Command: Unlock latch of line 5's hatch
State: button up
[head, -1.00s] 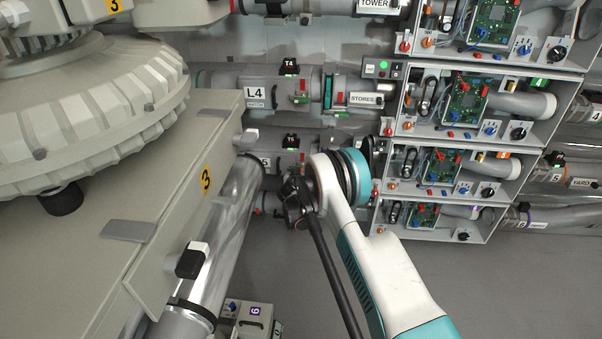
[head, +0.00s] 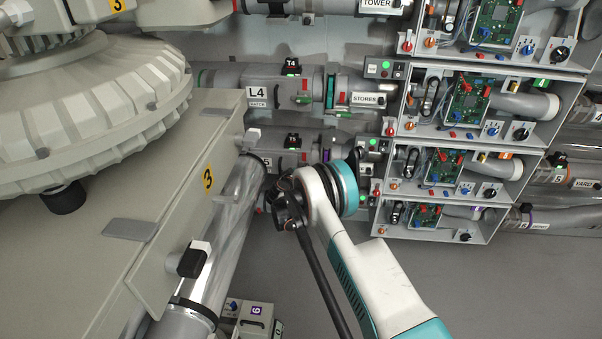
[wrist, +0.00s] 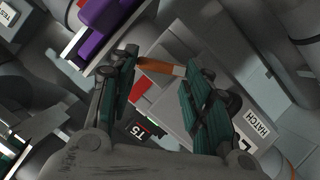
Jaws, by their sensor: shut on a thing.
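Line 5's hatch (wrist: 190,58) is a grey cover on the pipe, with a white HATCH label (wrist: 257,122) and a black T5 tag (wrist: 140,132) in the wrist view. An orange-brown latch handle (wrist: 160,67) spans between the fingers of my gripper (wrist: 161,76), which is shut on it near the fingertips. A red tab (wrist: 140,86) shows beside the left finger. In the head view, line 5 (head: 293,159) runs below line 4, and my wrist hides the latch and most of my gripper.
Line 4 (head: 272,88) runs above, with its own hatch and T4 tag. Open grey boxes with circuit boards (head: 470,95) stand to the right. A large grey machine housing (head: 175,190) and a clear tube (head: 230,225) are close on the left. A purple block (wrist: 105,12) sits near the left finger.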

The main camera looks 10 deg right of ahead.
jog(key=o, duration=1.1)
jog(key=shift+c, duration=0.2)
jog(key=v, duration=0.7)
jog(key=shift+s+a, duration=0.15)
jog(key=shift+s, duration=0.05)
